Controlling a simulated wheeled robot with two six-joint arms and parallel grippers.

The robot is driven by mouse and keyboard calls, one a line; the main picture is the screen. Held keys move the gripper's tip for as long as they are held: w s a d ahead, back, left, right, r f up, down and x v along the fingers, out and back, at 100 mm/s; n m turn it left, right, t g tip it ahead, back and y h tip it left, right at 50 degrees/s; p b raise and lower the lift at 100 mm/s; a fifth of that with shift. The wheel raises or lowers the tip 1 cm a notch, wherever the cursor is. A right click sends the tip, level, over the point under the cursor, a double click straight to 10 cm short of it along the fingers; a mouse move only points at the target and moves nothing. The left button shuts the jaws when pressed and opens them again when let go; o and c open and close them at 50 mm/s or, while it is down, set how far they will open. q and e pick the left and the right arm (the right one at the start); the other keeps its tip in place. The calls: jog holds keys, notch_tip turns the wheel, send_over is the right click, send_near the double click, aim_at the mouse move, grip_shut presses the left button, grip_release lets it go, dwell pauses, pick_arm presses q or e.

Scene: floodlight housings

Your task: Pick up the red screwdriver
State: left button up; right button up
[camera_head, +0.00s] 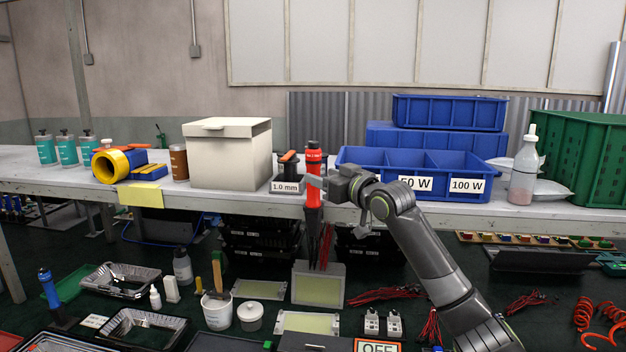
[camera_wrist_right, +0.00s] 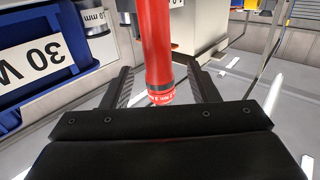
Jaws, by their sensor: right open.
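The red screwdriver (camera_head: 313,165) is upright in the head view, in front of the table's edge, with dark parts along it. In the right wrist view its red body (camera_wrist_right: 157,45) runs down from the top edge to a lighter lettered band. My right gripper (camera_head: 317,187) comes in from the right and is at the screwdriver's side. In the wrist view the two fingers of this gripper (camera_wrist_right: 160,88) stand apart, one on each side of the red body, with gaps visible. The lower end of the screwdriver is partly hidden by the gripper. My left gripper is not in view.
A cream box (camera_head: 232,160) and a 1.0 mm bin (camera_head: 286,187) stand left of the screwdriver. A blue divided bin (camera_head: 415,165) is behind my right arm. The nearer dark surface is crowded with trays, cups (camera_head: 217,311) and red wires (camera_head: 385,294).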

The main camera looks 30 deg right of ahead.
aim_at(315, 202)
jog(key=shift+w+p, duration=0.3)
jog(key=shift+w, duration=0.05)
jog(key=w, duration=0.1)
jog(key=w+p, duration=0.1)
jog(key=w+f+p, duration=0.1)
jog(key=shift+w+a, duration=0.25)
jog(key=shift+w, duration=0.15)
jog(key=shift+w+a+f+p, duration=0.1)
jog(key=shift+w+f+p, duration=0.05)
jog(key=shift+w+p, duration=0.15)
jog(key=shift+s, duration=0.1)
jog(key=shift+c, duration=0.6)
jog(key=c, duration=1)
